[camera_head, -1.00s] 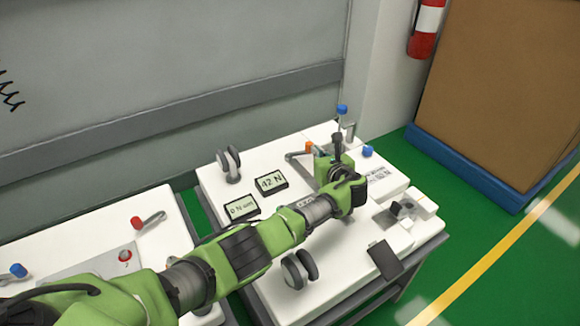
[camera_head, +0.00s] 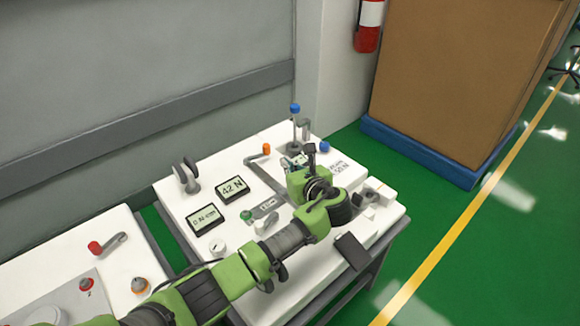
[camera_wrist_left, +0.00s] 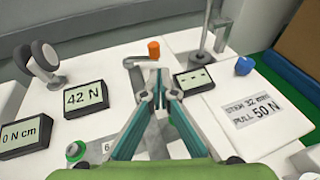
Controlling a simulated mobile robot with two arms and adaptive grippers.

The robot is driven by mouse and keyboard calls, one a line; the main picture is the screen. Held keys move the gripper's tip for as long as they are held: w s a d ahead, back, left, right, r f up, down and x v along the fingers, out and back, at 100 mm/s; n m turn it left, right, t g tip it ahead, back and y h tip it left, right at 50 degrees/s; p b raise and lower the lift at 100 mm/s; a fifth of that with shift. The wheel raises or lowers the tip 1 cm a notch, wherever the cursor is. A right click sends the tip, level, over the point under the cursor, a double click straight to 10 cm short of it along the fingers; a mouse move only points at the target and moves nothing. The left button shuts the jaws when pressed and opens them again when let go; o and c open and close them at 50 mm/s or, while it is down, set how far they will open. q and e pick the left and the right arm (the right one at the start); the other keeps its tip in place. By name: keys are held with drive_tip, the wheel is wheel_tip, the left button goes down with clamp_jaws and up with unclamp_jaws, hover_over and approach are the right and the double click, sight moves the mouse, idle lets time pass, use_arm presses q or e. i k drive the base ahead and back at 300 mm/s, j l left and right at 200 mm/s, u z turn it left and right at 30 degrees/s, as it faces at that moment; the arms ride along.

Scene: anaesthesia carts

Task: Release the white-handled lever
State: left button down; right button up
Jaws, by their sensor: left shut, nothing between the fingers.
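My left gripper (camera_head: 297,160) is shut and empty above the back part of the white cart top (camera_head: 225,165). In the left wrist view its teal fingers (camera_wrist_left: 158,72) meet just in front of an orange-handled lever (camera_wrist_left: 154,50), apart or touching I cannot tell. The orange-handled lever (camera_head: 266,149) lies left of the gripper in the head view. A pale handle (camera_head: 266,221) shows beside my arm, next to a green knob (camera_head: 246,215); I cannot tell surely whether it is the white-handled lever. My right gripper is not in view.
A blue-topped upright post (camera_head: 295,109) and a blue knob (camera_head: 324,146) stand at the back right. Displays (camera_head: 232,189) and a grey paddle pair (camera_head: 186,175) are at the left. A second cart (camera_head: 70,260) stands left. Green floor (camera_head: 430,235) is clear at right.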

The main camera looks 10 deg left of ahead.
sight(260, 227)
drive_tip(key=k+l, duration=0.8)
drive_tip(key=l, duration=0.1)
